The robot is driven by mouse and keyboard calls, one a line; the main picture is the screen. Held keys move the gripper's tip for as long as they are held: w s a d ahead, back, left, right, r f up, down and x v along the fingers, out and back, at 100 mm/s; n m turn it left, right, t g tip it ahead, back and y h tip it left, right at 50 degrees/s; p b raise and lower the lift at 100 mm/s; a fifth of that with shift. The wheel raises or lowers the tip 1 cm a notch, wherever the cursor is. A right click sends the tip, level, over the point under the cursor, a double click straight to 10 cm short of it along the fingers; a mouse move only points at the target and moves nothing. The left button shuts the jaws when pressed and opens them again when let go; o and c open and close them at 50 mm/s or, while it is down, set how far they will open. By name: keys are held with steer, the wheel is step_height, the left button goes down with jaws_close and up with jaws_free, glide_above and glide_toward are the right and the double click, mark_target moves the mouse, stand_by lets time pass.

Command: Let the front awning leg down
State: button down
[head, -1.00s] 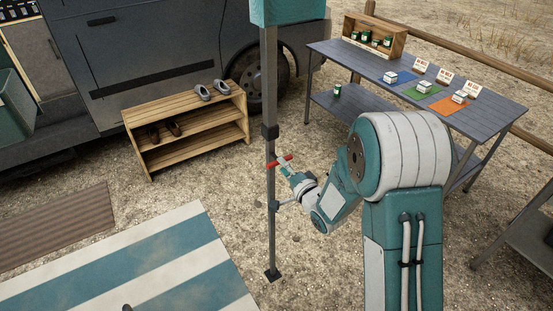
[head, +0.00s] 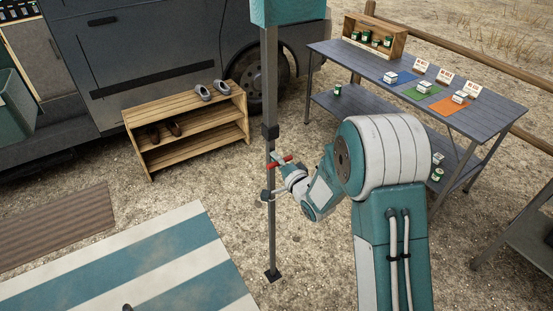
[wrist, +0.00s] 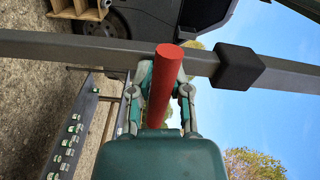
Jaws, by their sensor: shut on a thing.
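The grey awning leg (head: 271,225) stands upright in the head view, below a teal block (head: 288,10). Its small foot plate (head: 272,276) is close to the gravel; I cannot tell whether it touches. A black collar (head: 270,132) sits on the leg and also shows in the wrist view (wrist: 238,68). A red handle (head: 284,160) sticks out below the collar. In the wrist view the red handle (wrist: 166,80) lies between the two fingers of my gripper (wrist: 160,92), which is shut on it. The leg (wrist: 60,46) crosses sideways behind the handle there.
A wooden shoe rack (head: 190,125) stands left of the leg, against the grey van (head: 150,50). A striped mat (head: 140,265) lies at lower left. A long table (head: 450,95) with jars and coloured mats stands at right. Gravel around the foot is clear.

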step_height(320, 180, down, 12)
steer(key=shift+d, duration=0.1)
stand_by(0.5)
steer(key=c, duration=0.7)
jaws_free()
glide_toward(273, 182)
steer(key=v, duration=0.4)
steer(key=shift+s+d, duration=0.15)
steer(key=shift+s, duration=0.05)
